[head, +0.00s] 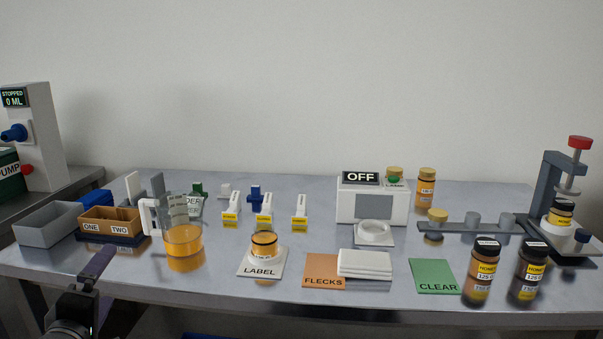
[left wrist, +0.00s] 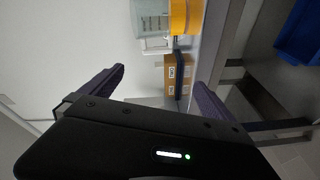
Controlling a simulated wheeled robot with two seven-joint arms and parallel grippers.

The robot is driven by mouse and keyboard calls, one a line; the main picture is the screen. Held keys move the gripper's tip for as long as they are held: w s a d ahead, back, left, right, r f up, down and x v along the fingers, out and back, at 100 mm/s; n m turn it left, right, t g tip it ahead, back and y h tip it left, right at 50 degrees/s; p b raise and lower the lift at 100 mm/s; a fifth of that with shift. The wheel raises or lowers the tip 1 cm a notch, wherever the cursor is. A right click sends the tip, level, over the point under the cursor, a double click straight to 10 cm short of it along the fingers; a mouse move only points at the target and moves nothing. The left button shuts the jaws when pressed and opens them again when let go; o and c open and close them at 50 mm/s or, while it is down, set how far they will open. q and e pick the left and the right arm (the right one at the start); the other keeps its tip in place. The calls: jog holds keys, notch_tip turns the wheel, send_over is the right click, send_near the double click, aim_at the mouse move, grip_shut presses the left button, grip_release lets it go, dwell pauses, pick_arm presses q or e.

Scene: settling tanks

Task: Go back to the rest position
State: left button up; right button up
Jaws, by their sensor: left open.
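My left gripper (head: 97,272) is at the lower left of the head view, in front of the table's front edge. In the left wrist view its two dark fingers (left wrist: 160,92) stand wide apart with nothing between them. Beyond them show the orange box (left wrist: 180,82) and the jug with amber liquid (left wrist: 182,18), both apart from the fingers. My right gripper is in neither view.
The metal table (head: 210,284) carries a jug (head: 184,240), a ONE/TWO box (head: 110,222), a grey bin (head: 48,224), a LABEL stand (head: 262,270), dark jars (head: 480,272) and a press (head: 550,185). A pump (head: 40,135) stands left. A blue bin (left wrist: 300,35) is below.

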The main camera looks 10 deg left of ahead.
pick_arm(q)
jog(key=w+d+f+m+g+h, duration=0.1)
jog(key=d+f+m+g, duration=0.15)
jog(key=f, duration=0.75)
jog(key=w+d+f+m+g+h, duration=0.1)
jog(key=d+f+m+g+h, duration=0.2)
jog(key=f, duration=0.6)
jog(key=d+f+m+g, duration=0.2)
jog(key=d+f+m, duration=0.15)
jog(key=f, duration=0.65)
jog(key=s+d+f+m+g+h, duration=0.1)
jog(key=s+d+f+m+g, duration=0.15)
jog(key=d+f, duration=0.4)
jog(key=s+d+f+m+g+h, duration=0.1)
jog(key=s+d+f+m+h, duration=0.15)
jog(key=d+f, duration=0.4)
jog(key=s+d+f+m+g+h, duration=0.1)
jog(key=s+d+f+g, duration=0.2)
jog(key=s+d+f, duration=0.35)
jog(key=s+d+f+m+g, duration=0.15)
jog(key=s+d+f, duration=0.25)
jog(key=s+d, duration=0.4)
notch_tip(320, 180, up, 17)
jog(key=s+a+p, duration=0.1)
jog(key=p, duration=1.6)
jog(key=shift+r+g, duration=0.2)
jog(key=shift+g, duration=0.25)
jog(key=shift+f+n, duration=0.1)
jog(key=shift+n, duration=0.15)
